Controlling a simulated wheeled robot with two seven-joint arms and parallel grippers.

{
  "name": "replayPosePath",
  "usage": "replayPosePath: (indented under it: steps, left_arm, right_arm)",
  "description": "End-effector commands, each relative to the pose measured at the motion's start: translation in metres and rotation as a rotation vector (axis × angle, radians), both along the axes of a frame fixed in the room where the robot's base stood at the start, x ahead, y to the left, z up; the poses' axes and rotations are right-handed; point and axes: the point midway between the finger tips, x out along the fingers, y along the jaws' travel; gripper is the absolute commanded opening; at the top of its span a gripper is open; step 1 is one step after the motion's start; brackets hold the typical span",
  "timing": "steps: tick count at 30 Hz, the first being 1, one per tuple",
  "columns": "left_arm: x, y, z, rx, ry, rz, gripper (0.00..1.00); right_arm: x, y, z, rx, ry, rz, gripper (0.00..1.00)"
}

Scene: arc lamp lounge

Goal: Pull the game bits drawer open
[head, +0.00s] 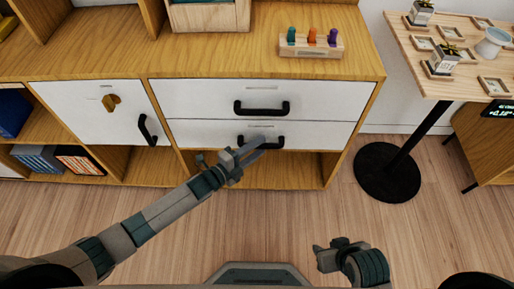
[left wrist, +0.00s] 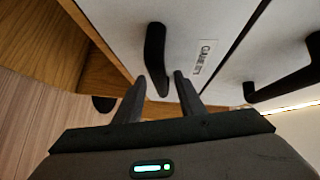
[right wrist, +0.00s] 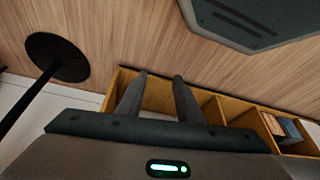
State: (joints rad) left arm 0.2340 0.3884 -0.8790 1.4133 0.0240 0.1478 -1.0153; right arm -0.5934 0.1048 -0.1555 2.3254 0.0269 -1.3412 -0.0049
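The game bits drawer (head: 195,133) is the lower white drawer in the wooden cabinet. Its front looks flush with the cabinet, and its black handle (head: 277,142) is partly covered by my left gripper (head: 258,143). In the left wrist view the drawer label (left wrist: 202,57) shows beside the handle (left wrist: 155,45). My left gripper (left wrist: 159,76) is open, with one finger on each side of the handle's near part and visible gaps. Whether a finger touches it I cannot tell. My right gripper (right wrist: 160,77) is open and empty, low over the floor, away from the cabinet.
The upper drawer (head: 205,96) with its own black handle (head: 262,107) looks shut. A white door (head: 85,108) is to the left. A wooden peg block (head: 311,46) stands on the cabinet top. A table with a round black base (head: 388,172) stands at right. The floor before the drawers is clear.

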Motion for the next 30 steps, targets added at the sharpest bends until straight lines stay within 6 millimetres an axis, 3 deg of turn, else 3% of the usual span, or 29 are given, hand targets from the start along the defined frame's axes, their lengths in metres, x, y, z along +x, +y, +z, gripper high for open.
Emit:
replayPosePath:
  steps: [5, 9, 20, 30]
  left_arm:
    - [0.000, 0.000, 0.000, 0.000, 0.000, 0.000, 0.33]
    - [0.000, 0.000, 0.000, 0.000, 0.000, 0.000, 0.00]
    - [-0.005, 0.000, 0.000, 0.000, 0.001, 0.000, 0.00]
    - [-0.036, 0.000, 0.001, 0.000, 0.004, 0.000, 0.00]
  right_arm:
    - [-0.001, 0.000, 0.000, -0.001, 0.002, 0.001, 0.33]
    - [-0.001, 0.000, 0.000, -0.001, 0.004, 0.001, 0.33]
    - [-0.003, -0.001, 0.001, -0.005, 0.013, 0.001, 0.33]
    - [-0.013, -0.020, 0.005, -0.054, 0.094, -0.018, 0.33]
